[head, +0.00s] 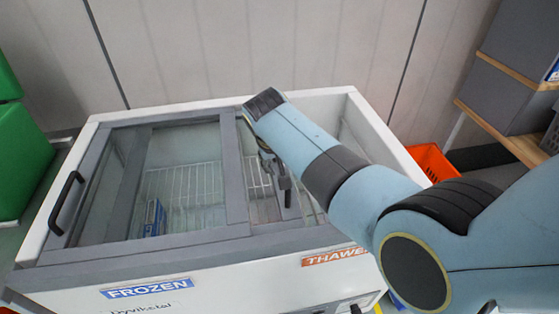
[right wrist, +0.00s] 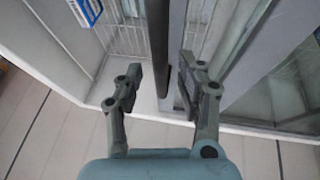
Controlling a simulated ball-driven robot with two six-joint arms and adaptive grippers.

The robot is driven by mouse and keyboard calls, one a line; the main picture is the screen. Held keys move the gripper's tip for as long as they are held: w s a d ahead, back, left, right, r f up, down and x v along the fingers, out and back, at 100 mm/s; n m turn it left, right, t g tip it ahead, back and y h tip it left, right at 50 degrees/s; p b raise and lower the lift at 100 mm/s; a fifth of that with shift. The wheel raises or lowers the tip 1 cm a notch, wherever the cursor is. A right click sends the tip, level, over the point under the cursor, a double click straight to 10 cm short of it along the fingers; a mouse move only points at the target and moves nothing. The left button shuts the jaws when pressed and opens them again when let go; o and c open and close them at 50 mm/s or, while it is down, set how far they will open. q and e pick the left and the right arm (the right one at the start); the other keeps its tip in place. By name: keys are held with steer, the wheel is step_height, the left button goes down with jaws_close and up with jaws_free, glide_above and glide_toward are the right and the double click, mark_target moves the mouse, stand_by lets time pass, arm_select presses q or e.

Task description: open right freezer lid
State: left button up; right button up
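The white chest freezer (head: 170,285) has grey-framed sliding glass lids. The left-hand lid frame (head: 105,165) has a black handle (head: 66,203) at its left end. Grey frame bars (head: 232,175) overlap near the middle. Right of them the white inner wall (head: 350,125) shows, seemingly uncovered; my arm hides much of the right side. My right gripper (head: 275,175) is over the middle of the freezer. In the right wrist view its open fingers (right wrist: 160,78) are on either side of a dark bar (right wrist: 160,45), with gaps visible. My left gripper is out of view.
A blue package (head: 153,217) and wire racks (head: 185,185) are inside the freezer. Green totes (head: 22,160) stand at the left. An orange tote (head: 432,162) and a shelf with grey bins (head: 515,90) are at the right. A panelled wall (head: 250,45) is behind.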

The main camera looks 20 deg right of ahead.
step_height(320, 180, up, 10)
steer(key=shift+f, duration=0.15)
stand_by(0.5)
